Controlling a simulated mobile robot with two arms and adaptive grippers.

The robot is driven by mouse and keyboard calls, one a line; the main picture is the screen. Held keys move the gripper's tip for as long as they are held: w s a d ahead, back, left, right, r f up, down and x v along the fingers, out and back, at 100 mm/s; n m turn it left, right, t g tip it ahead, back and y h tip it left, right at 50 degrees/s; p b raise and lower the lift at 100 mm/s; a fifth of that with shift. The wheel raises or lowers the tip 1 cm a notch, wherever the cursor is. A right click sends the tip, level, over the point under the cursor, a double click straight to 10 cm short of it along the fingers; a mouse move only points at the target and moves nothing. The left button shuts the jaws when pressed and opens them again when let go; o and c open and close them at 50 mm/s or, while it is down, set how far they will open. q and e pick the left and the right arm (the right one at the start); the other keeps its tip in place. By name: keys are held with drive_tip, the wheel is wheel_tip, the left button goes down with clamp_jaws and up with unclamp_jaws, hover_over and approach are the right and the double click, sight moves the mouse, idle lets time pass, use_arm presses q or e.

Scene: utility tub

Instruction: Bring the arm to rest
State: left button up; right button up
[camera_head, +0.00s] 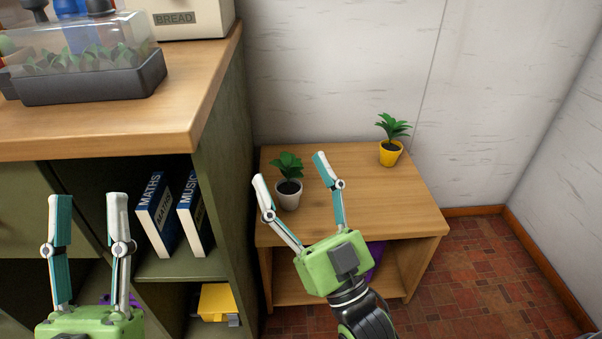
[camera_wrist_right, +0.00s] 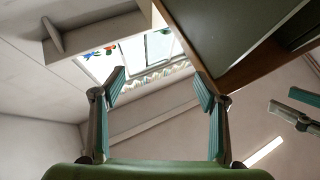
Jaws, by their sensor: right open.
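My right gripper (camera_head: 287,168) is open and empty, in front of the low wooden table in the head view. That view faces up toward the ceiling and a window. My left gripper (camera_head: 88,204) is at the lower left of the head view, in front of the green shelf unit, with its fingers apart and nothing between them.
The low wooden table (camera_head: 405,200) also bears a plant in a yellow pot (camera_head: 390,153). The shelf unit's wooden top (camera_head: 190,105) is at left, with a dark planter tub (camera_head: 95,82) and a bread bin (camera_head: 190,18). Books (camera_head: 160,210) stand below. Tiled floor (camera_head: 490,265) at right is clear.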

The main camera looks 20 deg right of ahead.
drive_tip(key=s+r+t+y, duration=0.1)
drive_tip(key=s+r+y, duration=0.1)
drive_tip(key=s+r, duration=0.3)
drive_tip(key=shift+s+a+r+n, duration=0.15)
drive_tip(key=shift+a+r+n, duration=0.2)
drive_tip(key=shift+a, duration=0.1)
